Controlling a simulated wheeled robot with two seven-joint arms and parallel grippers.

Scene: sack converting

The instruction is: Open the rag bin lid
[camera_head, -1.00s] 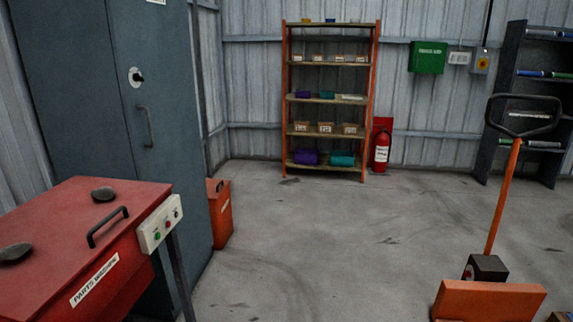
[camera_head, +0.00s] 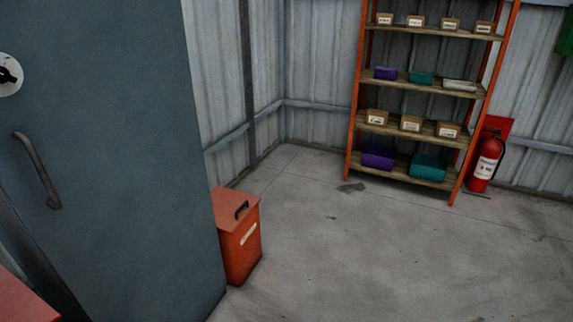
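An orange-red bin (camera_head: 240,238), which looks like the rag bin, stands on the floor just beyond the right edge of a tall blue-grey cabinet. Its lid (camera_head: 236,209) is closed and has a dark handle on top. A pale label is on its front; I cannot read it. The cabinet hides part of the bin's left side. Neither of my grippers is in view.
The blue-grey cabinet (camera_head: 110,150) fills the left side. A red corner of the parts washer (camera_head: 22,302) shows at bottom left. An orange shelf rack (camera_head: 420,130) and a fire extinguisher (camera_head: 485,165) stand at the back right. The concrete floor (camera_head: 390,260) is clear.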

